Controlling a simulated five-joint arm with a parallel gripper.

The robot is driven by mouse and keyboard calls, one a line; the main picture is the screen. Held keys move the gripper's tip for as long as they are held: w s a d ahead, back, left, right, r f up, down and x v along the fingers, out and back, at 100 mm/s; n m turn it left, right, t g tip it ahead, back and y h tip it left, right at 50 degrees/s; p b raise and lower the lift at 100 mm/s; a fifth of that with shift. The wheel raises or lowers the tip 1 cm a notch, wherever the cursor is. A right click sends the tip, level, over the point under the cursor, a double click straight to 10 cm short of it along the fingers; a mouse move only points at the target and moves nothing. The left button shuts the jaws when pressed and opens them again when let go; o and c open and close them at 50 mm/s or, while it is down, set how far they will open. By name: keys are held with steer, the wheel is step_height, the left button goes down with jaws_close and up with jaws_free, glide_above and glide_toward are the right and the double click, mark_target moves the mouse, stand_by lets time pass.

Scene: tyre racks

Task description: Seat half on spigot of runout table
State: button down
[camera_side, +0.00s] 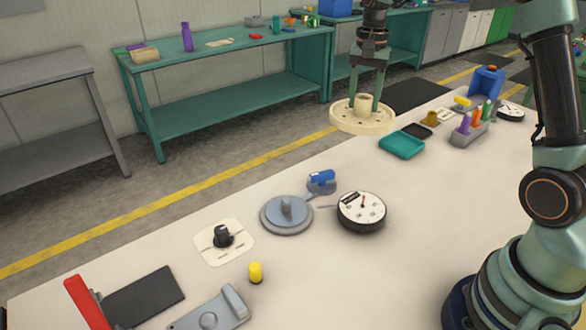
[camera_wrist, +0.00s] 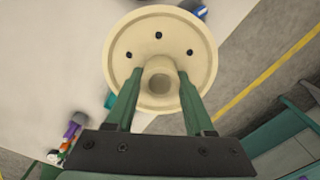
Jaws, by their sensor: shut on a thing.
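The half is a cream flanged disc (camera_side: 345,120) with small dark holes and a central hub; it also fills the top of the wrist view (camera_wrist: 135,38). My gripper (camera_side: 365,103) is shut on its hub, with one green finger on each side, also in the wrist view (camera_wrist: 160,82). The half hangs roughly level, raised above the bench near its far edge. The runout table (camera_side: 272,221) appears to be the grey round plate in the middle of the bench, with a short upright spigot (camera_side: 287,208) at its centre. The spigot is bare, lower left of the half.
A dial gauge (camera_side: 362,211) lies right of the runout table, and a blue-topped part (camera_side: 321,181) stands behind it. A knob plate (camera_side: 223,240) and a yellow piece (camera_side: 255,272) are in front left. A teal tray (camera_side: 402,145) and a pen holder (camera_side: 469,133) lie farther right.

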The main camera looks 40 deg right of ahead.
steer(key=a+f+n, duration=0.2)
steer(key=a+f, duration=0.1)
steer(key=a, duration=0.8)
steer(key=a+f+n, duration=0.2)
steer(key=a+f, duration=0.2)
steer(key=a, duration=0.8)
steer(key=shift+n, duration=0.4)
steer(key=shift+s+f, duration=0.1)
steer(key=shift+f, duration=0.95)
steer(key=shift+f, duration=0.3)
steer(key=shift+f, duration=1.35)
steer(key=shift+f, duration=0.35)
steer(key=shift+f, duration=0.3)
steer(key=shift+f, duration=0.35)
